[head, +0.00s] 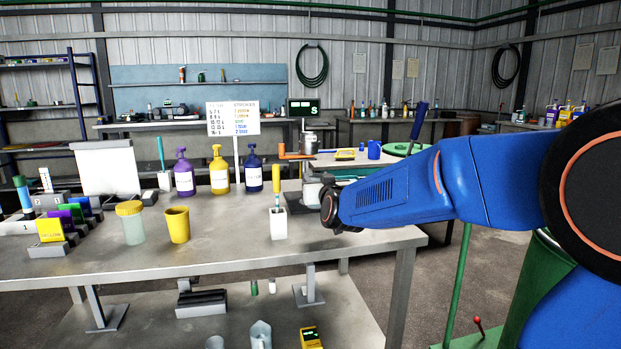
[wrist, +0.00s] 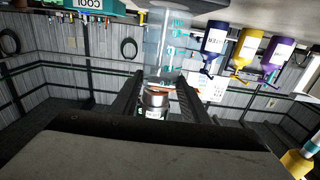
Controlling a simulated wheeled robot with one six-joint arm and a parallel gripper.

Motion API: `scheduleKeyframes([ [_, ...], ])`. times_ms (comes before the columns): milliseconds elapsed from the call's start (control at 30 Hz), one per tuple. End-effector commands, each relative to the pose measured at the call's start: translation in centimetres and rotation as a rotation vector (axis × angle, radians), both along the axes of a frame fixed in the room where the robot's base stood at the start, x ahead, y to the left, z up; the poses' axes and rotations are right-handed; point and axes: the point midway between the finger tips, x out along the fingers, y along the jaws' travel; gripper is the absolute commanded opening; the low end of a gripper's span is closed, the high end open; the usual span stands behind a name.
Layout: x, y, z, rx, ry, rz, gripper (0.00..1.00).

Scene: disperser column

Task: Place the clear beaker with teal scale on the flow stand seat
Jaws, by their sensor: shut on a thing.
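The clear beaker with a teal scale (wrist: 165,45) shows in the wrist view, which looks upside down. It reaches from the fingertips toward the top of the picture. My gripper (wrist: 160,80) is shut on the beaker, with one dark finger on each side. In the head view my blue arm hides the beaker and most of the gripper. I cannot make out the flow stand seat for certain. A dark-based grey device (head: 296,203) stands partly behind my arm at the bench's right end.
A white holder with a yellow-handled tool (head: 278,222) stands near the arm. A yellow cup (head: 177,225), a yellow-lidded jar (head: 131,224) and purple (head: 183,175), yellow (head: 219,172) and dark blue (head: 253,172) pump bottles stand farther left. The front middle of the bench is clear.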

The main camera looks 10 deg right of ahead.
Motion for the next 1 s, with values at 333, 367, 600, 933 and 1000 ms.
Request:
scheduleKeyframes([
  [333, 4.2, 0.0, 0.0, 0.000, 0.000, 0.000, 0.05],
  [367, 4.3, 0.0, 0.0, 0.000, 0.000, 0.000, 0.05],
  [600, 6.3, 0.0, 0.0, -0.001, 0.000, 0.000, 0.05],
  [933, 8.2, 0.0, -1.5, -0.001, 0.000, 0.000, 0.05],
  [1000, 8.2, 0.0, -1.5, 0.000, 0.000, 0.000, 0.05],
])
